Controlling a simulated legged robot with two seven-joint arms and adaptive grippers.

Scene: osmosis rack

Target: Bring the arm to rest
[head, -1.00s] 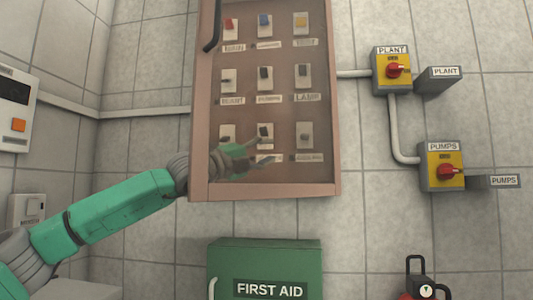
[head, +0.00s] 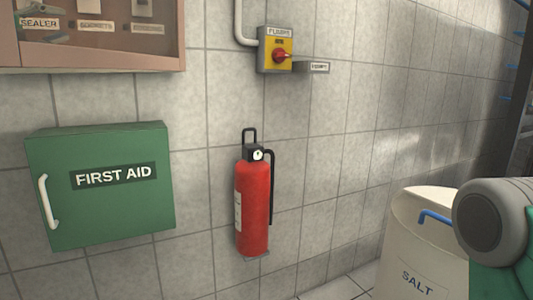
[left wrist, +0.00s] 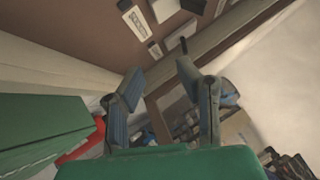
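My left gripper (head: 42,10) shows at the top left corner of the head view, in front of or inside the brown switch cabinet (head: 120,68), by the label SEALER. Part of it is cut off by the frame edge. In the left wrist view my left gripper (left wrist: 160,72) has its two fingers apart with nothing between them. A brown panel (left wrist: 75,45) with pale switches and labels lies beyond the fingertips. A grey and green part of my own arm shows at the right edge of the head view; my right gripper is not visible.
A green first aid box (head: 110,210) hangs below the cabinet. A red fire extinguisher (head: 253,205) hangs on the tiled wall, under a yellow isolator with a red knob (head: 281,56). A pale salt bin (head: 405,255) stands at the right, close to my arm.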

